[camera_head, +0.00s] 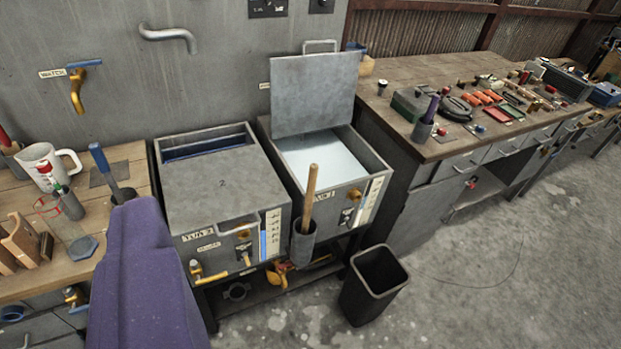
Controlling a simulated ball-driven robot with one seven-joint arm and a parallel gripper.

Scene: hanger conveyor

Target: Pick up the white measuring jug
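The white measuring jug (46,166) stands upright on the wooden bench (128,153) at the far left. It has a handle on its right side and a reddish mark on its front. Its lower part is partly hidden by things in front of it.
A purple shape (143,280) fills the lower left foreground. Two metal tanks, a black bin (374,287) and a cluttered workbench stand rightward; floor at right is clear.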

